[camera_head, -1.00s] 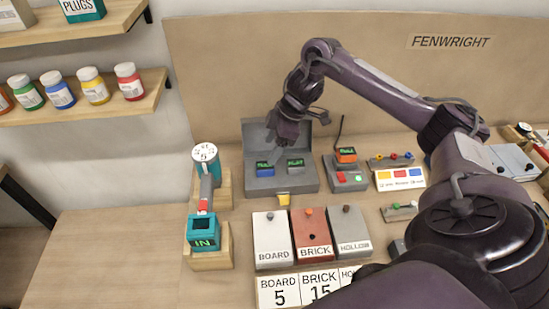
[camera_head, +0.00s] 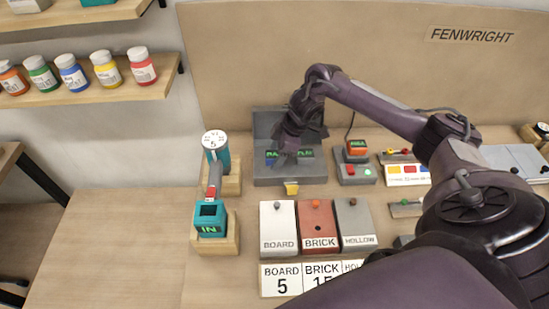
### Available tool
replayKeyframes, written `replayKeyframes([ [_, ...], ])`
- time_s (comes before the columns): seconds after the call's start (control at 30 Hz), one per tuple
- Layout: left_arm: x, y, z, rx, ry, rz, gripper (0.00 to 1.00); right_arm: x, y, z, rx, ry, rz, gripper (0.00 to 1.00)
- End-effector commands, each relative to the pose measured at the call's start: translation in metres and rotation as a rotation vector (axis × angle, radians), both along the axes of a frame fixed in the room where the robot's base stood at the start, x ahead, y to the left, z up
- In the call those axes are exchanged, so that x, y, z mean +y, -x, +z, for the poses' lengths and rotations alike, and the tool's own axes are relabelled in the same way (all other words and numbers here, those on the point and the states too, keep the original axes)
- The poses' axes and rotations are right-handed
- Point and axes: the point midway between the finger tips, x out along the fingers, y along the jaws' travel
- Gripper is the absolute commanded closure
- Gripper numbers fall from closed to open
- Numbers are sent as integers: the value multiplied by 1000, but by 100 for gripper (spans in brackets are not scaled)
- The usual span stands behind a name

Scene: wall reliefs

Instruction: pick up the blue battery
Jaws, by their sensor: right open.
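The blue battery (camera_head: 271,158) sits in the grey open case (camera_head: 262,180) on the bench, partly hidden by my right gripper. A dark grey battery (camera_head: 305,153) with a green label is beside it on the right, also in the case. My right gripper (camera_head: 287,161) is open, with its fingers pointing down over the case close to the blue battery. I cannot tell whether the fingers touch it. My left gripper is out of view.
A teal tool (camera_head: 209,217) rests on a wooden stand left of the case. A charger with an orange battery (camera_head: 356,148) stands to the right. BOARD (camera_head: 278,228), BRICK (camera_head: 319,227) and HOLLOW (camera_head: 356,224) blocks are in front. The bench's left front is clear.

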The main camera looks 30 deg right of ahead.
Motion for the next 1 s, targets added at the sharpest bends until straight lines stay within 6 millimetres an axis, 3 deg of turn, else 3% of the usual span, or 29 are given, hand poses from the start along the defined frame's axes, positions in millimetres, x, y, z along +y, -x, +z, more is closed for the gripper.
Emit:
replayKeyframes([
  [0.07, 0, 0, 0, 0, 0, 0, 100, 0, 0, 0, 0, 0, 0, 40],
  [0.43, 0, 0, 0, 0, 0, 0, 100, 0, 0, 0, 1, 0, 0, 89],
  [0.77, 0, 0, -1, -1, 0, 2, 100, 0, 0, 3, -1, -1, 0, 90],
  [1.0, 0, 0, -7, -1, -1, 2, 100, 0, -2, 27, -6, -1, 0, 90],
])
